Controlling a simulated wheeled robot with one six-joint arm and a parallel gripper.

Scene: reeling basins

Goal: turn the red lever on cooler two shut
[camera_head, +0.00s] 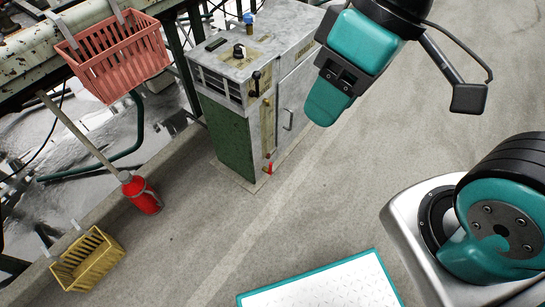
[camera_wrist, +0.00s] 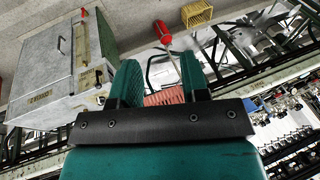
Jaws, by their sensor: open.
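A grey cabinet (camera_head: 228,62) with a green side panel stands on the floor left of centre in the head view; it looks like a cooler, but I cannot read a number on it. A small red lever (camera_head: 268,168) sits low at its front corner, near the floor. The cabinet also shows at the left of the wrist view (camera_wrist: 48,92), with the red lever (camera_wrist: 84,12) at the top. My gripper (camera_head: 325,108) is open and empty, up and to the right of the lever and well apart from it. Its two teal fingers (camera_wrist: 160,72) show in the wrist view.
A red basket (camera_head: 115,60) hangs at upper left, a yellow basket (camera_head: 88,260) at lower left. A red canister (camera_head: 142,195) with a pale pole stands between them beside a low curb. Grey floor right of the cabinet is clear. A white, teal-edged panel (camera_head: 325,285) lies at the bottom.

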